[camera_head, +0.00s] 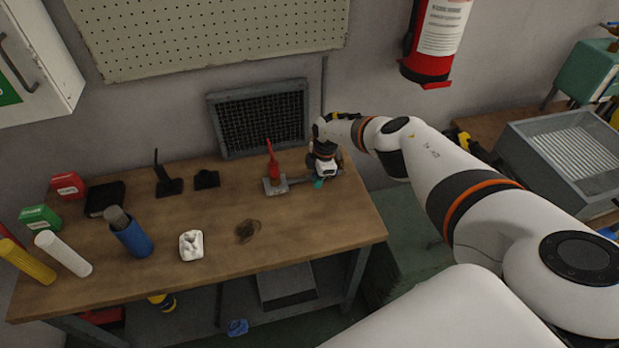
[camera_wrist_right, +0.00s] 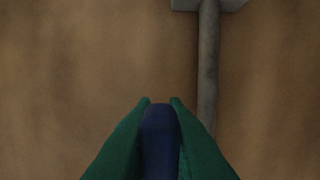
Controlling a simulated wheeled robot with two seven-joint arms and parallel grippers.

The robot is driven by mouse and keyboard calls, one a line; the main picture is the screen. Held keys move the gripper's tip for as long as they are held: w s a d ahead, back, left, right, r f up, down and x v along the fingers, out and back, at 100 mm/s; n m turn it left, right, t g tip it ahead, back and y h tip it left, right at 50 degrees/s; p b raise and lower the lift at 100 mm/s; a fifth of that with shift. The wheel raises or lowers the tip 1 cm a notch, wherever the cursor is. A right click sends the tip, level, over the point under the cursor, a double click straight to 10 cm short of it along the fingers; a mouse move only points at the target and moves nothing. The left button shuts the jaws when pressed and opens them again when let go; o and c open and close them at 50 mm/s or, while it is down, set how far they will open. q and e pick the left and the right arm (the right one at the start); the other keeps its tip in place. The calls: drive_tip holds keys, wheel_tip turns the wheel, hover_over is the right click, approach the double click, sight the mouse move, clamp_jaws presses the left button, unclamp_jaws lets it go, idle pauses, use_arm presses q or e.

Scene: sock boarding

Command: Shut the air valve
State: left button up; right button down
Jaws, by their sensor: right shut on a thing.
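My right gripper (camera_head: 319,183) is low over the right part of the workbench, at the grey pipe (camera_head: 301,181). In the right wrist view the green fingers of my right gripper (camera_wrist_right: 160,104) are shut on a narrow dark blue piece, which looks like the air valve's handle (camera_wrist_right: 159,142). The pipe (camera_wrist_right: 208,70) runs just right of the fingers to a grey block (camera_wrist_right: 207,4) at the top. In the head view a red upright part (camera_head: 273,163) stands on a grey base at the pipe's left end. The rest of the valve is hidden by my gripper. My left gripper is not in view.
The wooden workbench (camera_head: 330,230) carries a blue cylinder (camera_head: 131,238), a white piece (camera_head: 191,245), a dark patch (camera_head: 247,231) and black stands (camera_head: 168,182). A framed mesh panel (camera_head: 262,120) leans behind. The bench's front right is clear.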

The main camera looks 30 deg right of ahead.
drive_tip(key=shift+f+h, duration=0.25)
drive_tip(key=shift+h, duration=0.05)
drive_tip(key=shift+f+h, duration=0.25)
drive_tip(key=shift+h, duration=0.15)
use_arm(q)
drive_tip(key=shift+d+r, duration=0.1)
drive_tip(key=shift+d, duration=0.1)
use_arm(e)
drive_tip(key=shift+s+d+f, duration=0.1)
drive_tip(key=shift+f, duration=0.05)
drive_tip(key=c, duration=1.4)
unclamp_jaws()
drive_tip(key=shift+c, duration=0.2)
